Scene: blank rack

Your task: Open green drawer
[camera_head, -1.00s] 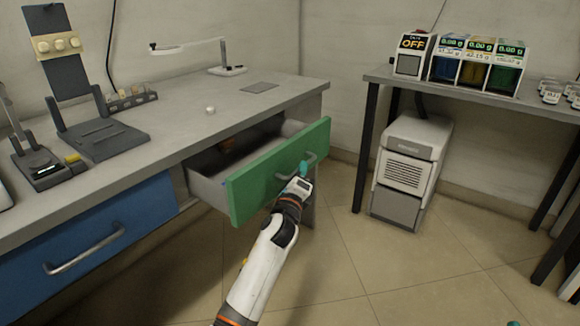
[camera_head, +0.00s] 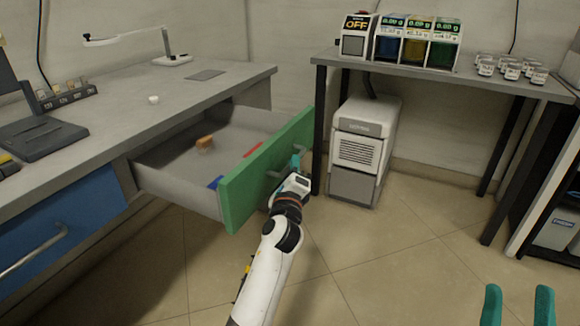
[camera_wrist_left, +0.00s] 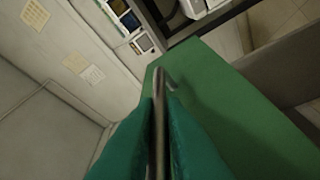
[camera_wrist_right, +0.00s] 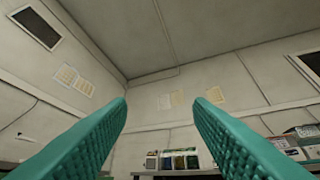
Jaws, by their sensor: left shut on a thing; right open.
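The green drawer (camera_head: 262,172) stands well out from the desk, its grey inside showing in the head view. Its green front also shows in the left wrist view (camera_wrist_left: 225,115). My left gripper (camera_head: 293,166) is shut on the drawer's metal handle (camera_wrist_left: 159,115), with the teal fingers on either side of the bar. My right gripper (camera_head: 517,305) is at the lower right of the head view. In the right wrist view its two teal fingers (camera_wrist_right: 160,120) are wide apart with nothing between them.
Inside the drawer lie an orange block (camera_head: 204,143), a blue item (camera_head: 215,183) and a red item (camera_head: 253,150). A closed blue drawer (camera_head: 60,225) is at the left. A white machine (camera_head: 364,150) stands under the side table (camera_head: 440,77). The floor in front is clear.

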